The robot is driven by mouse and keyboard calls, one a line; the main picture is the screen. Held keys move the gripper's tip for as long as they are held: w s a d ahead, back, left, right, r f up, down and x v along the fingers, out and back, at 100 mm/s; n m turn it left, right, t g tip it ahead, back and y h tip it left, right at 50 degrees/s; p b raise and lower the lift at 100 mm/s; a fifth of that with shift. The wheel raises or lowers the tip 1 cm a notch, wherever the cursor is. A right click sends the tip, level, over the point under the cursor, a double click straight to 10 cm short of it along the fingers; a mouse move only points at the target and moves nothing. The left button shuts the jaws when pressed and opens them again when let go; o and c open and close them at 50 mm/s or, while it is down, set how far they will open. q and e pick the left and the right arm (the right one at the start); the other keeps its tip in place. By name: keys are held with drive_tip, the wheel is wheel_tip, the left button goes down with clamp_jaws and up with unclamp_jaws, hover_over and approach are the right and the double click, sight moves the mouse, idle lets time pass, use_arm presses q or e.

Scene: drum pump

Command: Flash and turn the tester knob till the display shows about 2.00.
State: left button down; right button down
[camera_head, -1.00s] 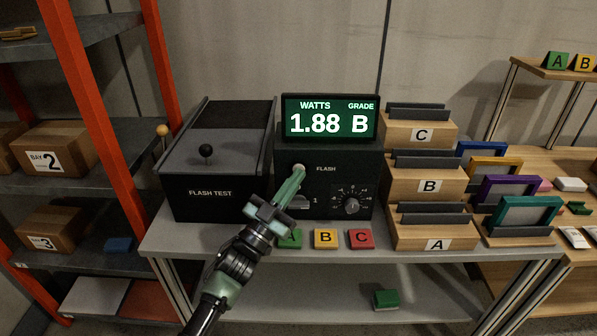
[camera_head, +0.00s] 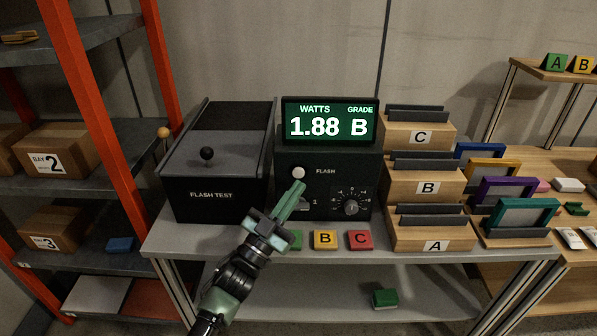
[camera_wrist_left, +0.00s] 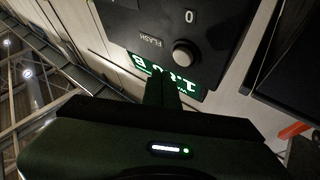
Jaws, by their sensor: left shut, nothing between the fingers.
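The tester (camera_head: 324,187) is a black box with a lit display (camera_head: 329,121) on top that reads 1.88 watts, grade B. A pale round flash button (camera_head: 299,173) sits on its front, left of the word FLASH; it also shows in the left wrist view (camera_wrist_left: 186,54). The round knob (camera_head: 351,206) with a number scale is at the tester's lower right. My left gripper (camera_head: 300,187) is shut and empty. Its tips are just below the flash button, apart from it, and they partly cover the lower left of the front. My right gripper is not in view.
A FLASH TEST box (camera_head: 211,195) with a black ball handle stands left of the tester. Blocks B (camera_head: 325,240) and C (camera_head: 359,240) lie in front, with a green one partly behind my gripper. Wooden A, B, C bins (camera_head: 432,234) stand close on the right.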

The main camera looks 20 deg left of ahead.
use_arm(q)
drive_tip(key=s, duration=0.1)
drive_tip(key=s+d+p, duration=0.1)
drive_tip(key=s, duration=0.1)
drive_tip(key=shift+s, duration=0.15)
idle(0.8)
